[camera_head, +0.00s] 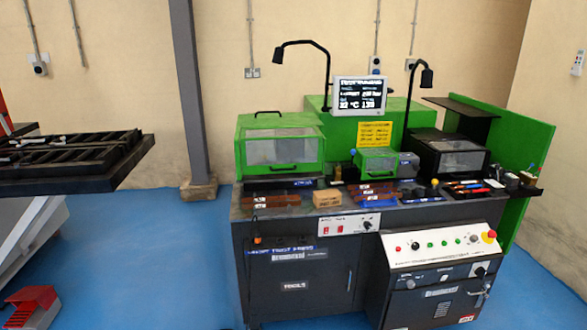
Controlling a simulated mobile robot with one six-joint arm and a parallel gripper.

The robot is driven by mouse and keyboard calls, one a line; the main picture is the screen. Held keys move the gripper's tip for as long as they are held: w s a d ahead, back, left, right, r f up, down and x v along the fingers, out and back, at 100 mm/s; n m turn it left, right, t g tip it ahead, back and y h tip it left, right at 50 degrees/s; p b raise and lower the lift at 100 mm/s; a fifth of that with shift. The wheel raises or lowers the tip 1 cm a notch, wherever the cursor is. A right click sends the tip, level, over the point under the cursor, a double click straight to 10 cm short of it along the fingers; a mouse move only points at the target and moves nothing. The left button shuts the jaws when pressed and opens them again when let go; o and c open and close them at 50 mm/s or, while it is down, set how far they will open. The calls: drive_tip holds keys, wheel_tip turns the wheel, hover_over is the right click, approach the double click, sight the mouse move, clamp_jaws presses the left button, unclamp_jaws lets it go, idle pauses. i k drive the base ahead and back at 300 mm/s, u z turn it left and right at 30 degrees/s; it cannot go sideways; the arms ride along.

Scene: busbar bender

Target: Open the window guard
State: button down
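The bender bench carries guards with clear windows. A large green-framed window guard (280,147) is at the left, with a black handle low on its front and another on top; it looks closed. A smaller green-framed window guard (377,163) with a dark front handle is in the middle and looks closed. A black housing with a window (461,160) is at the right. I cannot tell which one the task means. My gripper is not in view.
The bench cabinet (294,287) has a sloped control panel (440,244) at its front. Two black lamps and a display (359,94) rise above it. A dark rack table (75,165) stands at left, a red foot pedal (31,306) below. Blue floor (150,260) between is clear.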

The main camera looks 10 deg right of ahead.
sight(311, 166)
drive_tip(key=z, duration=0.05)
drive_tip(key=i, duration=1)
drive_tip(key=u, duration=0.05)
